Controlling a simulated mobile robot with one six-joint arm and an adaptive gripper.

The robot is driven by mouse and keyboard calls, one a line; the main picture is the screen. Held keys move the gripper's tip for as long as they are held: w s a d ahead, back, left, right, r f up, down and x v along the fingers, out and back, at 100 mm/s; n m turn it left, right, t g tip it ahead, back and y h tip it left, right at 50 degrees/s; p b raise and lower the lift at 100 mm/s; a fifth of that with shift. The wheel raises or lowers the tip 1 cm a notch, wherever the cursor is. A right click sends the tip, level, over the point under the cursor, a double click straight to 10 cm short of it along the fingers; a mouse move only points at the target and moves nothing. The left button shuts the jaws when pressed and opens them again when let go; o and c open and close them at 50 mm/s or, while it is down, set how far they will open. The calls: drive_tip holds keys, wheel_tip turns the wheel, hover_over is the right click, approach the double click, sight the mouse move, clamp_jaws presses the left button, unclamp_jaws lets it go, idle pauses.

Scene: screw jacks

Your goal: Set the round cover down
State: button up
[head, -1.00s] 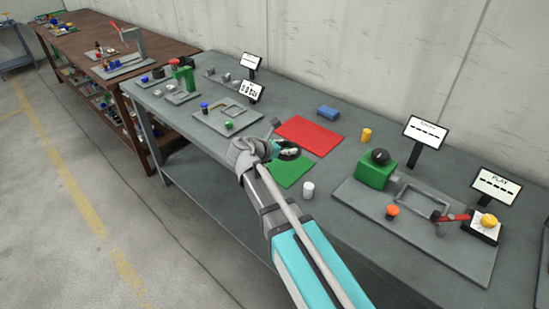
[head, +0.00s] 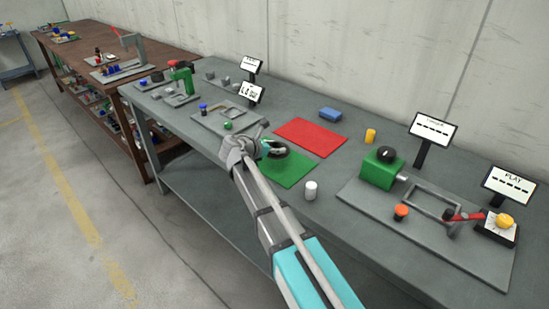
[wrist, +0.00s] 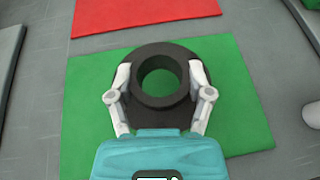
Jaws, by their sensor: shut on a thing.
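The round cover (wrist: 158,103) is a black ring with a wide flange and a raised collar around an open centre. My gripper (wrist: 159,77) is shut on the collar, one finger on each side. The cover lies flat over the green mat (wrist: 240,110), towards its far edge. Whether it touches the mat or hovers just above cannot be told. In the head view the cover (head: 276,151) is partly hidden behind my gripper (head: 259,148), over the far left part of the green mat (head: 294,173).
A red mat (head: 314,138) lies just beyond the green one. A white cylinder (head: 311,190) stands close to its right. A yellow cylinder (head: 370,136) and a blue block (head: 330,114) stand farther back. Fixture plates lie left and right on the grey bench.

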sight(274, 154)
idle(0.3)
drive_tip(key=shift+w+a+f+b, duration=0.15)
drive_tip(key=shift+w+f+b, duration=0.2)
drive_tip(key=shift+f+b, duration=1.65)
drive_tip(key=shift+f, duration=0.1)
drive_tip(key=o, duration=1.3)
drive_tip(key=shift+s+a+r, duration=0.15)
drive_tip(key=shift+r, duration=0.15)
drive_tip(key=p+v, duration=0.4)
drive_tip(key=v, duration=0.7)
drive_tip(key=shift+s+a+p, duration=0.15)
drive_tip(key=shift+a+p, duration=0.05)
drive_tip(key=shift+p, duration=0.15)
